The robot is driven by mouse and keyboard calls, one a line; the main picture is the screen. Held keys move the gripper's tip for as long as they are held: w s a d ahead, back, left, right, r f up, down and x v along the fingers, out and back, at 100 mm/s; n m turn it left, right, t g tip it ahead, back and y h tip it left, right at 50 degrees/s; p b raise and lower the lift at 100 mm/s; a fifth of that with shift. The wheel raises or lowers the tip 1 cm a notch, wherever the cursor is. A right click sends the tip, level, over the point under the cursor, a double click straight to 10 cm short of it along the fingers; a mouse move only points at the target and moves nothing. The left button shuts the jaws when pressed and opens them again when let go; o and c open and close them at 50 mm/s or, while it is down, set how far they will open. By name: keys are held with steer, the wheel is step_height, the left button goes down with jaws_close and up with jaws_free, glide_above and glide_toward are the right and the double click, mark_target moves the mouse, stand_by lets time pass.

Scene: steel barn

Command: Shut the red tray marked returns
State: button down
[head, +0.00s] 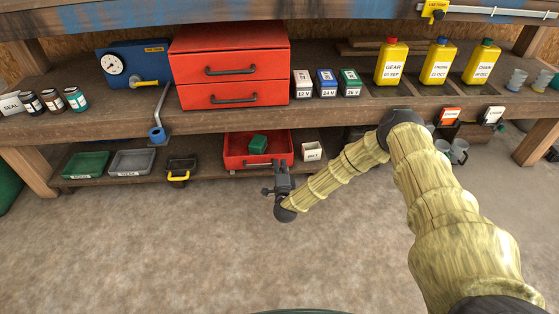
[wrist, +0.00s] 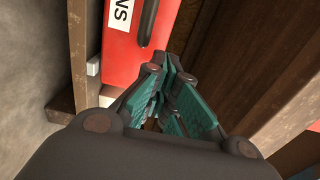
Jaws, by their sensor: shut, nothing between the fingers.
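The red tray (head: 236,163) sits under the workbench at the lower shelf, pulled out so that its inside shows. A green block (head: 258,144) lies in it. In the wrist view its red front (wrist: 128,60) shows a dark handle and a white label, of which only "NS" is readable. My gripper (head: 281,166) is in front of the right end of the tray's front. In the wrist view my gripper (wrist: 168,62) has its fingertips together and empty, beside the red front. I cannot tell whether it touches the tray.
A small white box (head: 312,151) stands right of the tray. A red two-drawer cabinet (head: 230,65) stands on the bench above. The floor in front is clear.

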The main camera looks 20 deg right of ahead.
steer(key=p+v, duration=0.3)
steer(key=v, duration=0.7)
steer(key=shift+s+p, duration=0.2)
steer(key=shift+p, duration=0.1)
steer(key=shift+f, duration=0.1)
steer(key=s+a+f+n+g+y, duration=0.3)
steer(key=s+a+n+y, duration=0.3)
steer(key=a, duration=0.3)
steer(key=s+a+f+n+g+y, duration=0.1)
steer(key=s+a+f+n+g, duration=0.15)
steer(key=s, duration=0.45)
steer(key=s+a+f+n+g, duration=0.1)
steer(key=s+a+n+g, duration=0.2)
steer(key=s, duration=0.4)
steer(key=s+d+r+n+g+h, duration=0.1)
steer(key=s+d+r+n+g, duration=0.2)
steer(key=s, duration=0.5)
steer(key=s+d+r+n+g+h, duration=0.1)
steer(key=s+d+n+g, duration=0.2)
steer(key=s+d, duration=0.45)
steer(key=s+d+r+n+g+h, duration=0.1)
steer(key=s+d+r+n+g, duration=0.15)
steer(key=s, duration=0.75)
step_height(320, 180, up, 37)
steer(key=p, duration=3.7)
steer(key=shift+a+p, duration=0.15)
steer(key=shift+p, duration=0.15)
steer(key=shift+w, duration=0.15)
